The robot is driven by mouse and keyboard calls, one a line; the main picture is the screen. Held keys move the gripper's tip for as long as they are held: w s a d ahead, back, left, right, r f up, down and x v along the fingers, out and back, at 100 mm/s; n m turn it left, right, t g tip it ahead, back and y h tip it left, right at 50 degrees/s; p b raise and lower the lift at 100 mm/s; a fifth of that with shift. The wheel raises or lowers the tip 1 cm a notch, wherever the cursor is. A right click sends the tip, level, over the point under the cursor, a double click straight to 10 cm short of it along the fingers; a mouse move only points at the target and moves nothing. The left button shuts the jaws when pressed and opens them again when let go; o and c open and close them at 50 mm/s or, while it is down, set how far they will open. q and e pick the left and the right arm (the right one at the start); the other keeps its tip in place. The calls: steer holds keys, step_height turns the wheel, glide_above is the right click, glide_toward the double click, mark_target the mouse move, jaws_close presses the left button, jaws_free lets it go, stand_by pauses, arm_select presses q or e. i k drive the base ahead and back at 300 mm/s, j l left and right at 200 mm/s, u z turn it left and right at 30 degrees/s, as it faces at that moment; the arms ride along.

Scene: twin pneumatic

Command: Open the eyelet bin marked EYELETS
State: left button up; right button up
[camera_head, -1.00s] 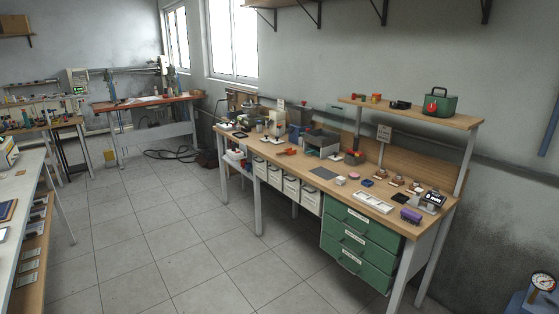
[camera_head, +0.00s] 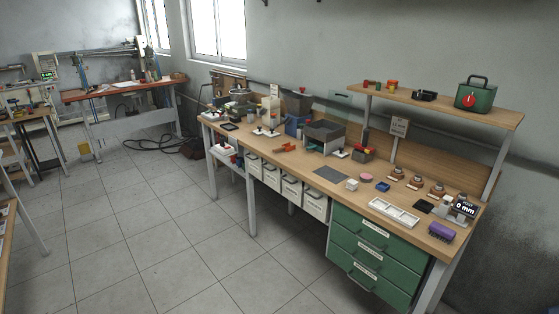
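Several white bins hang in a row under the wooden workbench (camera_head: 333,191), in the middle of the head view. From left to right they are a first bin (camera_head: 253,165), a second bin (camera_head: 271,177), a third bin (camera_head: 291,190) and a fourth bin (camera_head: 315,205). Each has a small label on its front, too small to read, so I cannot tell which is marked EYELETS. All look pushed in under the bench top. Neither of my grippers is in view.
A green drawer unit (camera_head: 372,249) with three drawers stands right of the bins. A bench leg (camera_head: 251,205) stands in front of them at left. Tools and small parts crowd the bench top. The tiled floor (camera_head: 150,240) before the bench is clear.

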mark_target(316, 204)
steer(key=i+j+z, duration=0.4)
steer(key=i+j, duration=0.2)
steer(key=j, duration=0.15)
steer(key=i+j+z, duration=0.2)
steer(key=j, duration=0.2)
steer(key=i+j+z, duration=0.25)
steer(key=j, duration=0.2)
